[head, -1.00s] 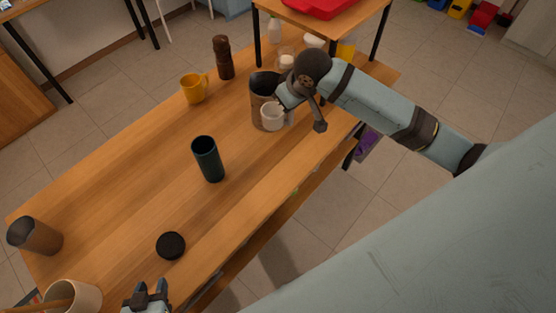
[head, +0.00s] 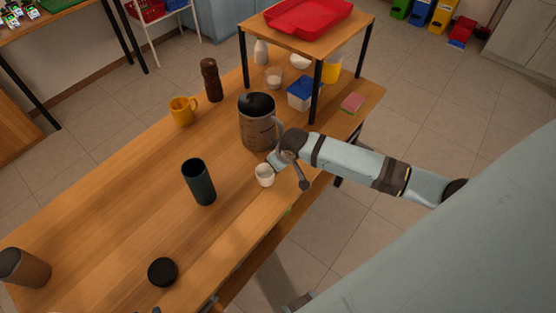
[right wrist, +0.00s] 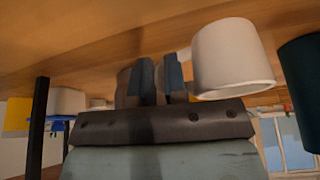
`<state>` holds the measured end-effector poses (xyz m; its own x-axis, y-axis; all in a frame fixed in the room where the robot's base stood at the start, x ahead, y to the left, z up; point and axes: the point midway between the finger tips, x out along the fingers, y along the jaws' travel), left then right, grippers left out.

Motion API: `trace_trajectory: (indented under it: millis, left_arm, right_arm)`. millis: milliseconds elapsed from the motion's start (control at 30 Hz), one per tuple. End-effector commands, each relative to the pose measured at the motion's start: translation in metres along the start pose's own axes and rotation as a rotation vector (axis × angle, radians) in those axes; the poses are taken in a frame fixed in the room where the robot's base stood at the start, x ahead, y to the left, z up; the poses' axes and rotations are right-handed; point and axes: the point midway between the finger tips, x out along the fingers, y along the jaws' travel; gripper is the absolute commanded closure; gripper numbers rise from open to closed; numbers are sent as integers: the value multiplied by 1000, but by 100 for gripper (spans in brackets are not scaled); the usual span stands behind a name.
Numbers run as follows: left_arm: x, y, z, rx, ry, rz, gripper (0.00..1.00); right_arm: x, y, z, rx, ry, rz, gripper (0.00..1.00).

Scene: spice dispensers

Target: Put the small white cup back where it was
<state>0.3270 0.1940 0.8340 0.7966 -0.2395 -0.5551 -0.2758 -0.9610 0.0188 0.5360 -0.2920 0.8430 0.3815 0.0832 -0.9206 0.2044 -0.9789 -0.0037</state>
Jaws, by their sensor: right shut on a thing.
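The small white cup (head: 265,175) is upright over the wooden table, between the dark green tumbler (head: 199,182) and the table's front edge. My right gripper (head: 274,160) is shut on it at its side. In the right wrist view the white cup (right wrist: 232,60) is right beside the fingers (right wrist: 158,80), with the table filling the top of the picture. I cannot tell whether its base touches the table.
A large grey-brown pitcher (head: 257,130) stands behind the cup. A yellow mug (head: 182,111), a pepper mill (head: 210,80) and a black lid (head: 162,272) are on the table. A raised shelf (head: 290,35) with a red tray is at the back right. Wood around the tumbler is bare.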

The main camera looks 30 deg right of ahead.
Motion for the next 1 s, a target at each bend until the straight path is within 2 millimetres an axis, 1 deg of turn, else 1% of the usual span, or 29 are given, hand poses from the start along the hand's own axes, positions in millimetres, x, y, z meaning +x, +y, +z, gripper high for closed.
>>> trace_trajectory:
  millis: [33,100,167,533,567,600,667,900,1000]
  left_arm:
    - [0,0,0,0,1,0,57]
    - [0,0,-1,0,3,0,57]
    - [0,0,-2,0,4,0,57]
    - [-1,0,-5,0,10,0,57]
    - [-1,0,-5,0,10,0,57]
    - [-1,0,-5,0,10,1,57]
    - [0,0,-5,0,10,1,57]
    - [0,1,-4,0,7,1,57]
    - [0,1,-2,0,5,1,57]
  right_arm:
    - [9,0,4,1,-4,0,100]
    - [19,0,8,0,-3,0,100]
    - [24,0,10,0,-2,0,100]
    - [28,0,12,0,-1,0,100]
    - [28,0,12,0,-1,0,85]
    - [28,0,12,0,-1,0,76]
    - [28,0,12,0,-1,0,62]
    - [28,0,12,0,-1,0,62]
    - [25,0,10,-1,0,0,62]
